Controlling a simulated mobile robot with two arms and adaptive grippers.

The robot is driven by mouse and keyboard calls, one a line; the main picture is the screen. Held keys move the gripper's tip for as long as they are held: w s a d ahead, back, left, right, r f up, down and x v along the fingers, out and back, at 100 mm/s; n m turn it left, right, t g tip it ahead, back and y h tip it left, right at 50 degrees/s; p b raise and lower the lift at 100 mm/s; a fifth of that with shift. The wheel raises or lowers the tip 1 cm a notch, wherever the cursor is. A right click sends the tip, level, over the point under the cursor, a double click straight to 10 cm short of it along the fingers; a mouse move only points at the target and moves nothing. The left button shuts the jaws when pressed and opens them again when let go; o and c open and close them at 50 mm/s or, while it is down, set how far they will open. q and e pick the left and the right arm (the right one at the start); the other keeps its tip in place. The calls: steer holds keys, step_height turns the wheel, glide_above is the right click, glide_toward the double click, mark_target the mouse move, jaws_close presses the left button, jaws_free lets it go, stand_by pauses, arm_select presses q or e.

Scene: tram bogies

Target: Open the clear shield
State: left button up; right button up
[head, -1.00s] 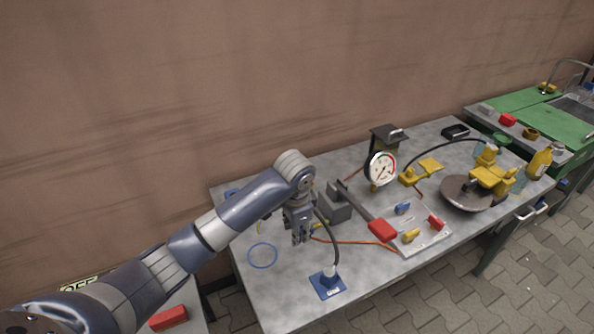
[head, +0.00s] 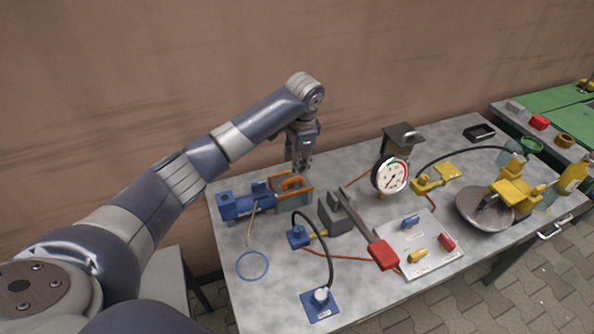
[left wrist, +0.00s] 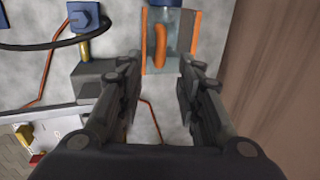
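The clear shield (head: 302,200) with orange edges and an orange handle (head: 292,184) sits at the blue vise-like fixture (head: 246,203) near the back left of the table. In the left wrist view the shield (left wrist: 181,38) and its curved orange handle (left wrist: 160,45) lie just beyond the fingertips. My left gripper (head: 300,168) hangs pointing down, just above and behind the shield. Its fingers (left wrist: 158,72) are apart with nothing between them. I cannot tell whether it touches the shield. My right gripper is not in view.
A hand pump with a red-gripped lever (head: 383,255) stands right of the fixture. A blue block with a black hose (head: 328,262), a pressure gauge (head: 391,175) and a grey panel with coloured handles (head: 440,262) are nearby. A brown wall (head: 200,60) rises behind the table.

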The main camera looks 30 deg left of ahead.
mark_target(295, 178)
arm_select(q)
steer(key=f, duration=0.5)
steer(key=shift+w+a+f+p, duration=0.15)
steer(key=shift+w+a+p, duration=0.2)
steer(key=shift+p, duration=0.05)
steer(key=f, duration=0.2)
steer(key=shift+w+a+f, duration=0.25)
steer(key=shift+w+f, duration=0.05)
jaws_close()
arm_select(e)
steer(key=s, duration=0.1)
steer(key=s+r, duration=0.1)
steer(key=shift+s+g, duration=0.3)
